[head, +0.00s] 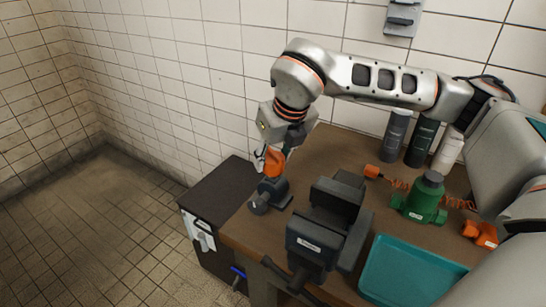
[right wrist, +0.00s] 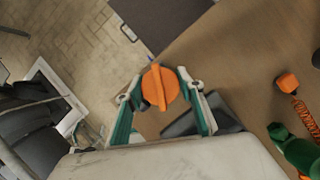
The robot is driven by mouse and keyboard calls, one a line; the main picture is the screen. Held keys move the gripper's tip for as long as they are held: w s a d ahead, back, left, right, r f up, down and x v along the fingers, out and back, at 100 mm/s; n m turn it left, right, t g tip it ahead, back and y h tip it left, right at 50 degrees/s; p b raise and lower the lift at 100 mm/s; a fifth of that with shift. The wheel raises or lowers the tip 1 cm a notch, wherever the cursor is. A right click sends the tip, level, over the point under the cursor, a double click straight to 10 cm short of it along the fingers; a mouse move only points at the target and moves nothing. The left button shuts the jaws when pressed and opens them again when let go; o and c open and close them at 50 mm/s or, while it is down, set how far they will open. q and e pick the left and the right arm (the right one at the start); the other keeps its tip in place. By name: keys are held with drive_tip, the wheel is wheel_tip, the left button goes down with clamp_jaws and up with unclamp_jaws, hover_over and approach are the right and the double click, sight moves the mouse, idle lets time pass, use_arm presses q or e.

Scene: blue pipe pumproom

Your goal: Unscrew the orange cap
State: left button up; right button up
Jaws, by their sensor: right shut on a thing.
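The orange cap (head: 273,162) sits on top of a dark grey fitting (head: 271,192) near the left corner of the brown bench. In the right wrist view the cap (right wrist: 160,88) is round with a raised bar across it. My right gripper (head: 271,158) comes down from above and is shut on the cap, with one finger on each side in the right wrist view (right wrist: 161,86). The cap's lower edge and the join to the fitting are partly hidden. My left gripper is not in view.
A dark vise (head: 326,232) stands right of the fitting on the bench. A teal tray (head: 405,272), a green bottle-like pump (head: 424,200) with an orange coiled hose, and several bottles (head: 420,140) occupy the right. A dark cabinet (head: 215,200) adjoins the bench's left end. Floor lies open at left.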

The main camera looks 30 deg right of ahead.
sight(274, 152)
drive_tip(key=shift+n+y, duration=0.5)
drive_tip(key=shift+n, duration=0.7)
drive_tip(key=n+y, duration=0.1)
drive_tip(key=n, duration=0.2)
drive_tip(key=shift+n+p, duration=0.35)
drive_tip(key=shift+n, duration=0.05)
drive_tip(key=shift+r, duration=0.1)
drive_tip(key=shift+g, duration=0.3)
drive_tip(key=shift+r+p, duration=0.35)
drive_tip(key=shift+r, duration=0.2)
drive_tip(key=shift+r, duration=0.35)
drive_tip(key=shift+r+p, duration=2.15)
drive_tip(key=shift+r, duration=0.7)
